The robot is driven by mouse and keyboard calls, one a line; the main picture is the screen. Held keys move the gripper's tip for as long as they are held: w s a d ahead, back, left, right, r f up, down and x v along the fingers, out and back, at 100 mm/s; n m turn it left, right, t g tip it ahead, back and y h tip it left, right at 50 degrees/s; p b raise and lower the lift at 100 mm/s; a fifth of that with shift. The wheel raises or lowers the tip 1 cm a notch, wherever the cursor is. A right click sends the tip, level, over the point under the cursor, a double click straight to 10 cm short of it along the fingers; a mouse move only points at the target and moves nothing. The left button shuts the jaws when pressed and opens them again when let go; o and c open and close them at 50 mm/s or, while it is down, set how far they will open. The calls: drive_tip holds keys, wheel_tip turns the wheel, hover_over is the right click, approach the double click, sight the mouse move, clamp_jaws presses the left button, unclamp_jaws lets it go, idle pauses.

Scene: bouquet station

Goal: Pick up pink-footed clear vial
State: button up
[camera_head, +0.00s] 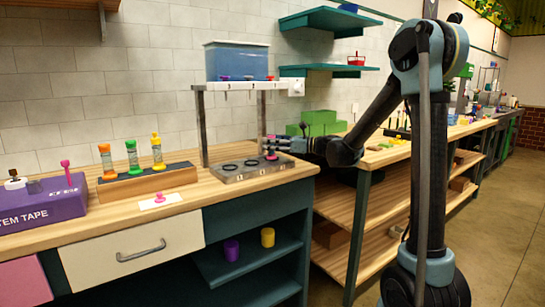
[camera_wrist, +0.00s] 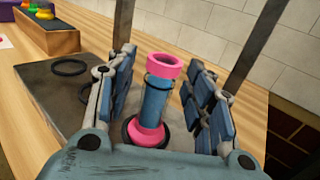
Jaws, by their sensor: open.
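The pink-footed vial (camera_wrist: 155,100) stands upright in a dark ring on the grey plate (camera_wrist: 48,115) in the wrist view. It has a pink rim, a see-through bluish body and a wide pink foot. My gripper (camera_wrist: 161,78) is open, with one finger on each side of the vial; a gap shows on both sides. In the head view my gripper (camera_head: 272,144) reaches in from the right over the plate (camera_head: 228,174), just under the shelf stand. There only a bit of pink (camera_head: 272,157) shows below the fingers; the rest of the vial is hidden.
A shelf stand (camera_head: 203,128) carries a blue tub (camera_head: 237,62) above the plate; its posts rise close to my gripper. A wooden rack (camera_head: 148,182) with several coloured vials, a pink stopper on a card (camera_head: 160,202) and a purple tape box (camera_head: 42,207) are left.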

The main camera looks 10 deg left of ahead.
sight(271, 156)
clamp_jaws()
wheel_tip(271, 156, up, 10)
idle(0.7)
